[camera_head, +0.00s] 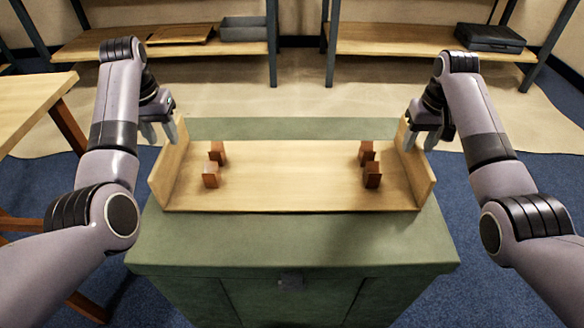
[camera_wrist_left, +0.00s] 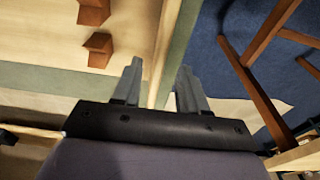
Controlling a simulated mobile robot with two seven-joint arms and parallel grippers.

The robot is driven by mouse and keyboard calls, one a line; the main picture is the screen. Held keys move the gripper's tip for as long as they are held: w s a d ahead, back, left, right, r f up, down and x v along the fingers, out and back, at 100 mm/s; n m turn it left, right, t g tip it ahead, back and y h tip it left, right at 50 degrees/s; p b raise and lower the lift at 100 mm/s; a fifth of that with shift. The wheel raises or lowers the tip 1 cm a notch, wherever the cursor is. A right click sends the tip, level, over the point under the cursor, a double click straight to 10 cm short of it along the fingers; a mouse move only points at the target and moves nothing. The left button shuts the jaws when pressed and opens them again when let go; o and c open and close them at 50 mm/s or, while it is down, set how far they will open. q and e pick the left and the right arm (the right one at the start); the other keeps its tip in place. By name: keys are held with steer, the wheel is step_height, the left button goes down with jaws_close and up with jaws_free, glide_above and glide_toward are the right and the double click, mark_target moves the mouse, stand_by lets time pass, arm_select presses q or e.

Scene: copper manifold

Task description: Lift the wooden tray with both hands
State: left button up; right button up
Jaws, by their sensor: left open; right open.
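The wooden tray (camera_head: 290,180) sits on a green cabinet, with a raised wall at its left and right ends. Several small reddish-brown blocks (camera_head: 211,175) stand on it in two groups, near the left and right ends. My left gripper (camera_head: 161,132) is open at the tray's left wall. In the left wrist view the tray wall (camera_wrist_left: 163,50) runs between the two open fingers (camera_wrist_left: 158,88). My right gripper (camera_head: 421,140) is open at the top of the tray's right wall, one finger on each side. Contact cannot be told at either wall.
The green cabinet (camera_head: 290,240) has bare margins around the tray. A wooden table (camera_head: 30,105) stands at the left. Behind are shelves with a grey bin (camera_head: 245,30) and a dark case (camera_head: 490,38). Blue carpet lies around the cabinet.

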mark_target(166, 143)
arm_select(q)
steer(key=shift+w+f, duration=0.2)
steer(key=shift+f, duration=1.2)
steer(key=shift+w+f, duration=0.15)
steer(key=shift+f, duration=1.2)
arm_select(e)
steer(key=shift+w+f, duration=0.2)
steer(key=shift+f, duration=1.2)
steer(key=shift+w+f, duration=0.15)
steer(key=shift+f, duration=1.2)
arm_select(q)
jaws_close()
arm_select(e)
jaws_close()
arm_select(q)
steer(key=shift+r, duration=0.15)
arm_select(e)
steer(key=shift+r, duration=0.15)
